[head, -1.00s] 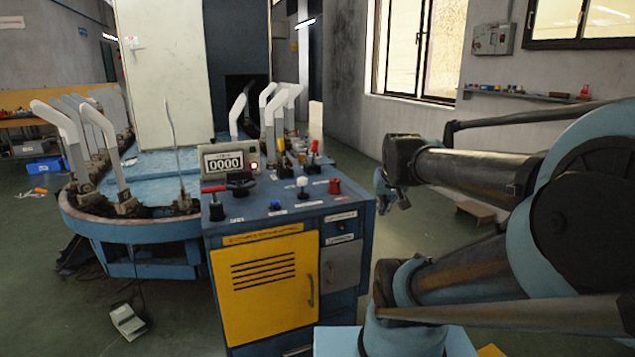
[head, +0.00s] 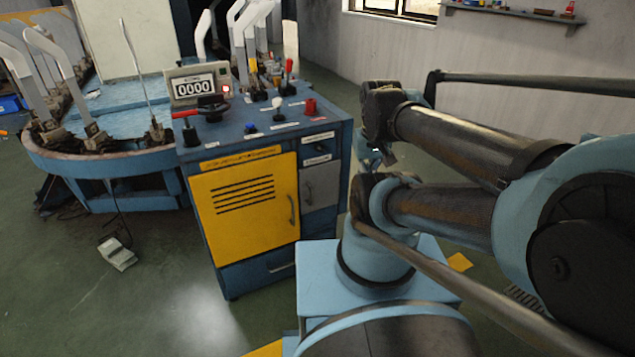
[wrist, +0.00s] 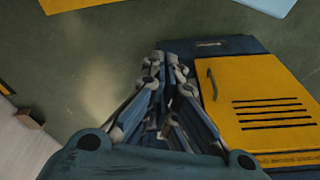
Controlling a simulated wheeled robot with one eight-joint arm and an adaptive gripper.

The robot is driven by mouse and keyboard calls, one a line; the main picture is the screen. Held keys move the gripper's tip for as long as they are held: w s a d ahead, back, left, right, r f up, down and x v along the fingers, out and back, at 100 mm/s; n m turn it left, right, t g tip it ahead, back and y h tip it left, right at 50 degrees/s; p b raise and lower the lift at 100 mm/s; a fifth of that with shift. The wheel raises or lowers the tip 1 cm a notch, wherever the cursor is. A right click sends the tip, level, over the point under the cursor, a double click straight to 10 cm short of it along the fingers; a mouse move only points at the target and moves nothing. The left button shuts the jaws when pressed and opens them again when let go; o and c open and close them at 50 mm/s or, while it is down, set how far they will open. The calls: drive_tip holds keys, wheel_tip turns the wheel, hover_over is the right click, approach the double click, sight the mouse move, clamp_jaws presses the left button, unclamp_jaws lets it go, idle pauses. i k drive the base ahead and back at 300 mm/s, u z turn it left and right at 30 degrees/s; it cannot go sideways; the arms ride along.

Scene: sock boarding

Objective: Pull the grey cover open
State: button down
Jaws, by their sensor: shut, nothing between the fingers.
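The grey cover (head: 320,186) is a small upright panel with a handle, on the front of the blue cabinet (head: 233,283), right of the yellow door (head: 238,207). It looks closed. My gripper (head: 374,158) shows only in part in the head view, right of the cover and apart from it in the picture. In the wrist view my gripper (wrist: 170,64) is shut and empty, in front of the cabinet beside the yellow door (wrist: 262,105).
The cabinet top carries a counter display (head: 198,84) reading 0000, knobs and levers. A blue oval machine table (head: 95,165) with white upright forms stands left. A pedal (head: 117,253) lies on the floor at left. The floor in front of the cabinet is largely clear.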

sight(319, 185)
drive_tip(key=z, duration=1)
drive_tip(key=k, duration=0.6)
drive_tip(key=u, duration=0.05)
